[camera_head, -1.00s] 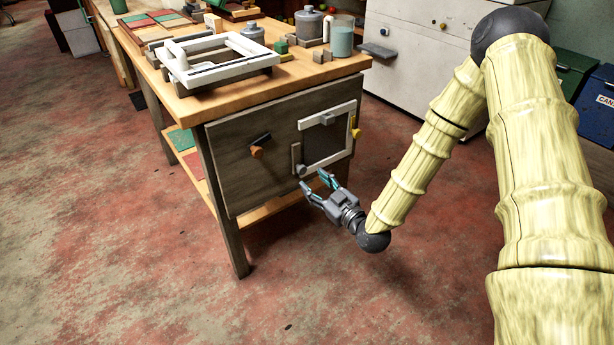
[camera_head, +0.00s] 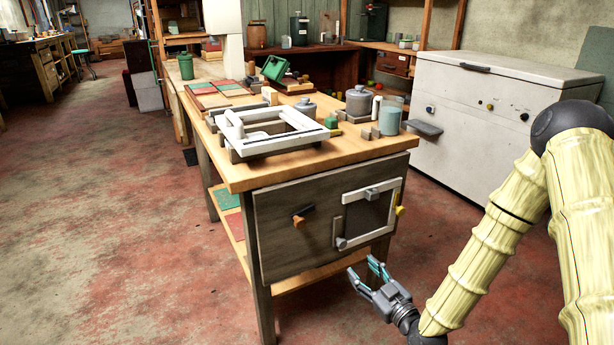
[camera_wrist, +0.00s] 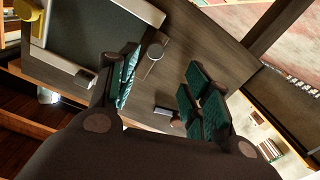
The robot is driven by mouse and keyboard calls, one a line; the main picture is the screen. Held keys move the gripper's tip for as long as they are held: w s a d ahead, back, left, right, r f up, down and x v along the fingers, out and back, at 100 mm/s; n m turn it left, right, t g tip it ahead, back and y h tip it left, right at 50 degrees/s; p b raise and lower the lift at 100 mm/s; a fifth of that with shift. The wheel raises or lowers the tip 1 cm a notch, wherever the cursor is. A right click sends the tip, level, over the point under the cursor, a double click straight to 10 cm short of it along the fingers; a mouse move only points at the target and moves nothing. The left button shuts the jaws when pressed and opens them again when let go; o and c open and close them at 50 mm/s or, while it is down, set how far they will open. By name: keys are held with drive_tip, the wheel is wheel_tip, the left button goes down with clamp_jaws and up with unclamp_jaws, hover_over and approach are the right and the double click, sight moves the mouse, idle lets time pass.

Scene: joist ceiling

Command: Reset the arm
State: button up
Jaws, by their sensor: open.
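My gripper (camera_head: 367,274) is open and empty, in front of and below the lower right part of the workbench's front panel (camera_head: 280,238). My bamboo-textured arm comes in from the right edge. In the wrist view, the two teal-padded fingers (camera_wrist: 165,95) stand apart with nothing between them. Beyond them are the wooden panel (camera_wrist: 215,50) and the dark square with its pale frame (camera_wrist: 88,35). I cannot tell how far the fingertips are from the panel.
The workbench top (camera_head: 240,178) holds a white frame (camera_head: 270,130), grey pots (camera_head: 358,101) and a teal jar (camera_head: 389,120). A dark knob with an orange end (camera_head: 302,215) sticks out of the panel. A white chest freezer (camera_head: 490,110) stands behind right. The floor at left is clear.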

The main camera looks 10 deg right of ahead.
drive_tip(key=s+a+f+m+g+h, duration=0.1)
drive_tip(key=s+a+f+m+g, duration=0.1)
drive_tip(key=s+f+g, duration=0.5)
drive_tip(key=s+a+f+m+g+h, duration=0.2)
drive_tip(key=s+f, duration=0.6)
drive_tip(key=f, duration=0.5)
drive_tip(key=s+d+f+m+g+h, duration=0.1)
drive_tip(key=s+f+m+g, duration=0.2)
drive_tip(key=s, duration=0.8)
drive_tip(key=s+d+f+g+h, duration=0.2)
drive_tip(key=s+f+g, duration=0.25)
drive_tip(key=s, duration=0.65)
wheel_tip(320, 180, up, 35)
drive_tip(key=p, duration=3.4)
drive_tip(key=shift+a+f, duration=0.2)
